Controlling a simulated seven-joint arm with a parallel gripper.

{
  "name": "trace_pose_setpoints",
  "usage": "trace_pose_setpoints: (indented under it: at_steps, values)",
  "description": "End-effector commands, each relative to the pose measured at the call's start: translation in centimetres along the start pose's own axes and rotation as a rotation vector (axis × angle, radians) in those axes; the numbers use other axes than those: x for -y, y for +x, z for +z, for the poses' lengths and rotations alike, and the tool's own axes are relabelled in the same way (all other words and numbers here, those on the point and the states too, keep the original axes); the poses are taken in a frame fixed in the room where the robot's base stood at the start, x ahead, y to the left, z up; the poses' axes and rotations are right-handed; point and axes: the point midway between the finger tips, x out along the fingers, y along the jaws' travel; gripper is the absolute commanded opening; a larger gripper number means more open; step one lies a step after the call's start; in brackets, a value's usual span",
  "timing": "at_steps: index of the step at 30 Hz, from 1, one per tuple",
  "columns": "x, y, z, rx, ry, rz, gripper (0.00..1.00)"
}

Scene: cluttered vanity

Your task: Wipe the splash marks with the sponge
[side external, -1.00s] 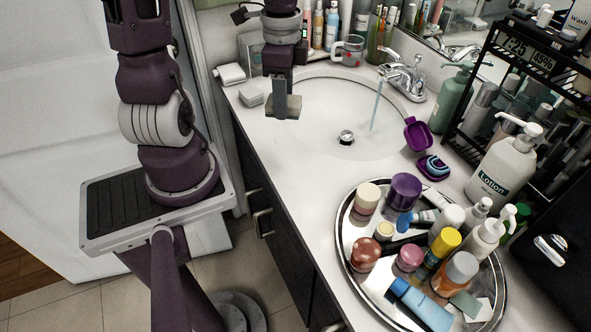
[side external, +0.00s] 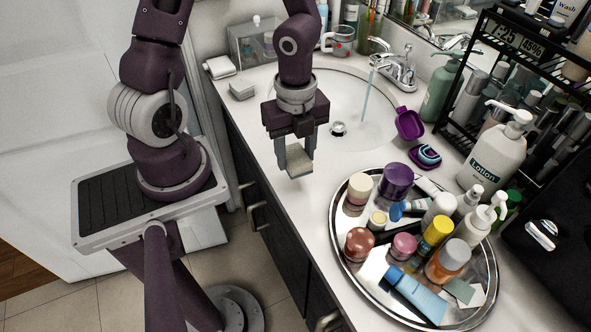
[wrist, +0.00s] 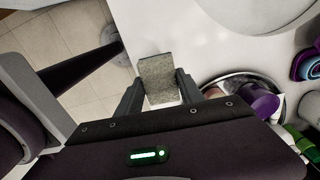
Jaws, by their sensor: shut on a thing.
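My gripper (side external: 297,160) is shut on a grey-beige sponge (side external: 298,160), with one finger on each side of it. In the side external view it is over the counter's front part, between the basin and the round tray. The sponge also shows between the fingers in the wrist view (wrist: 157,78); it looks held above or near the white counter (wrist: 160,25), but I cannot tell whether it touches. I cannot make out splash marks on the counter in either view.
A round metal tray (side external: 345,262) crowded with jars, bottles and tubes stands close to the right. The sink basin (side external: 365,130) lies behind, with water running from the faucet (side external: 397,68). A purple soap dish (side external: 410,122) and lotion bottle (side external: 490,155) stand farther right.

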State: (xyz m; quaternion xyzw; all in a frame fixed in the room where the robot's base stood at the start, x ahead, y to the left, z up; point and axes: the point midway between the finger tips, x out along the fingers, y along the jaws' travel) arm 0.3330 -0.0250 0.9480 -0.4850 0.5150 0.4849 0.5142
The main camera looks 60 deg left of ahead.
Motion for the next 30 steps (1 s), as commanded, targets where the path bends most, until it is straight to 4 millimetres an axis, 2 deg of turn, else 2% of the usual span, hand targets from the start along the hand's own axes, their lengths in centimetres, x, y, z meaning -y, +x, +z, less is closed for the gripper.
trace_pose_setpoints:
  at_steps: [7, 22, 23, 26, 30]
  values:
    - [0.0, 4.1, -0.1, 0.001, 0.002, 0.001, 0.00]
    - [0.0, 5.2, 0.0, 0.000, -0.002, -0.001, 0.00]
    - [0.1, 5.2, 0.0, 0.000, -0.002, -0.001, 0.46]
    - [0.1, 5.2, 0.0, 0.000, -0.003, -0.002, 0.66]
    - [0.1, 5.2, 0.0, 0.000, -0.003, -0.002, 0.66]
